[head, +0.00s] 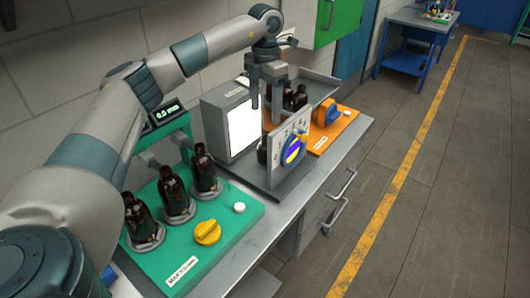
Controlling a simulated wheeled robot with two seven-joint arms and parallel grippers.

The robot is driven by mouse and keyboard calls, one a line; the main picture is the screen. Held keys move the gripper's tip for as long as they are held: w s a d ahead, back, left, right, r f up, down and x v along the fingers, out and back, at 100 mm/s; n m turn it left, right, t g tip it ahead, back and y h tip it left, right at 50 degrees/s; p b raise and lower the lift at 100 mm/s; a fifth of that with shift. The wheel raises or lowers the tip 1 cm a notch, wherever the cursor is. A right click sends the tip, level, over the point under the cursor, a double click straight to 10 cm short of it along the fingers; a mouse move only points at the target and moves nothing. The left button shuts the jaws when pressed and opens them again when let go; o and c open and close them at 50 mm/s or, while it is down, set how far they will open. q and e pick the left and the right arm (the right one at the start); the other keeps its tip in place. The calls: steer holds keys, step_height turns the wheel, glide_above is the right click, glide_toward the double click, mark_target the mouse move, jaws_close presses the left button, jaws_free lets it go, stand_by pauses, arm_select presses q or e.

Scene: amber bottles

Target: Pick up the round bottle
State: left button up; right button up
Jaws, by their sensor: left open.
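Several dark amber bottles are in view; I cannot tell for sure which is the round one. Three stand upright in a row on a green base, a near bottle (139,220), a middle bottle (173,193) and a far bottle (204,170). Another amber bottle (300,97) stands farther back on a grey tray, with at least one more beside it, partly hidden by my gripper. A dark bottle (262,152) is mostly hidden behind an upright grey plate. My left gripper (266,112) is open, fingers down, above and in front of the lit white panel, holding nothing. My right gripper is out of view.
The green base (240,222) has a yellow knob (207,232). The white lit panel (244,128) and the upright plate with a blue dial (303,127) stand mid-bench. An orange base (345,124) lies beyond. A display (162,113) stands at the back. The floor right is clear.

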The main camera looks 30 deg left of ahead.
mark_target(265, 139)
arm_select(q)
step_height(265, 139, down, 11)
steer(key=p, duration=0.5)
steer(key=shift+w+f, duration=0.1)
steer(key=shift+f, duration=0.1)
steer(key=shift+a+f, duration=0.1)
steer(key=shift+f, duration=0.4)
steer(key=shift+w+a+f+p, duration=0.15)
steer(key=shift+f+p, duration=0.45)
steer(key=shift+p, duration=0.4)
step_height(265, 139, down, 3)
steer(key=shift+w+a+r+p, duration=0.1)
steer(key=shift+w+p, duration=0.05)
steer(key=shift+p, duration=0.75)
steer(key=shift+f, duration=0.6)
